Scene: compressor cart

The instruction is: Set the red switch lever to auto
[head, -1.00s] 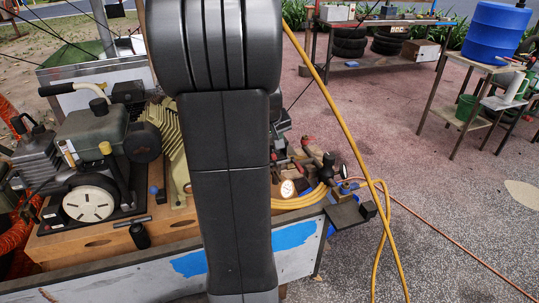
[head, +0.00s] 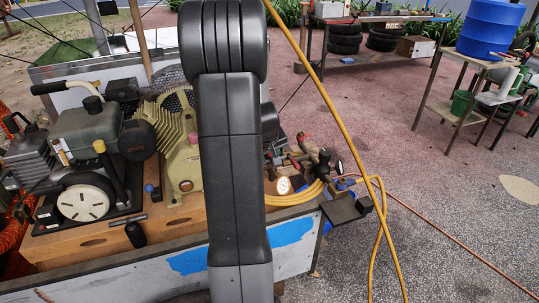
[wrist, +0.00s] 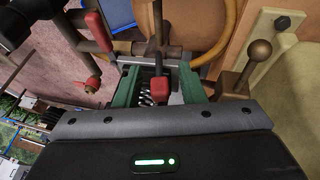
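In the wrist view, a dark lever with a red tip (wrist: 160,91) hangs between the two green fingers of my gripper (wrist: 159,88). The fingers are open, with a gap on both sides of the red tip; I cannot tell whether either touches it. Two other red handles, an upper one (wrist: 98,30) and a lower one (wrist: 92,83), are on the pipework to the left. I see no auto marking, so the lever's setting cannot be read. In the head view my arm hides the gripper and the lever.
A brass-coloured ball-ended lever (wrist: 259,53) stands close right of the fingers. The head view shows the green engine (head: 88,133), a pressure gauge (head: 284,185) and a yellow hose (head: 318,75) crossing the cart's right side. Open ground lies right of the cart.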

